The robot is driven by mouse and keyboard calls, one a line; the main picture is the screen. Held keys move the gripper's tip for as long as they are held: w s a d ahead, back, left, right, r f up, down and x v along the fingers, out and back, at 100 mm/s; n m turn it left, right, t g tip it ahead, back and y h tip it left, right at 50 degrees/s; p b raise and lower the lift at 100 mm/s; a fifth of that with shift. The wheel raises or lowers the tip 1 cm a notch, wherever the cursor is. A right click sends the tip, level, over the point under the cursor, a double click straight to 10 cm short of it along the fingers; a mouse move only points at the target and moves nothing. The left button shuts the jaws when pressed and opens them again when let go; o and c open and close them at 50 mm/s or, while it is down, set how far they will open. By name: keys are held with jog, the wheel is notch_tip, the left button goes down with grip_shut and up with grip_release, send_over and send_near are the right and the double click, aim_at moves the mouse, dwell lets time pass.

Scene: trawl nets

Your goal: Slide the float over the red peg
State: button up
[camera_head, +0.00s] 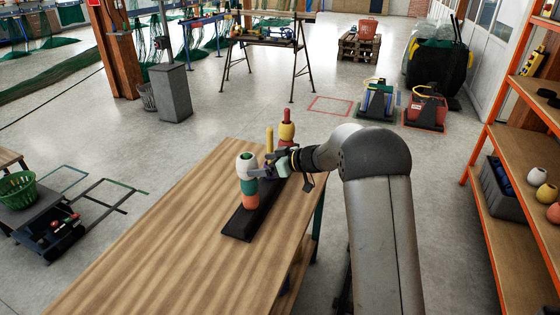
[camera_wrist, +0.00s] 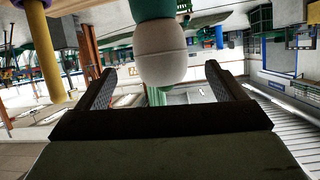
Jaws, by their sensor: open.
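A dark base (camera_head: 241,222) on the wooden table carries upright pegs. On the near peg are stacked an orange float (camera_head: 250,201), a green float (camera_head: 249,186) and, on top, a white float (camera_head: 247,166). The middle peg (camera_head: 269,140) is yellow and its visible part is bare. The red peg (camera_head: 285,115) at the far end bears a yellow float (camera_head: 287,131) and a red float (camera_head: 286,145). My gripper (camera_head: 258,174) is open at the white float's height. In the wrist view, the white float (camera_wrist: 161,52) appears between the open fingers; contact cannot be told.
The wooden table (camera_head: 165,225) is clear left of the base. The yellow peg (camera_wrist: 45,60) stands to the left in the wrist view. An orange shelf unit (camera_head: 505,215) is at the right. A trestle bench (camera_head: 265,42) stands well behind.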

aim_at(247, 166)
jog(key=p+x, duration=0.1)
jog(key=x, duration=0.6)
jog(key=c, duration=1.1)
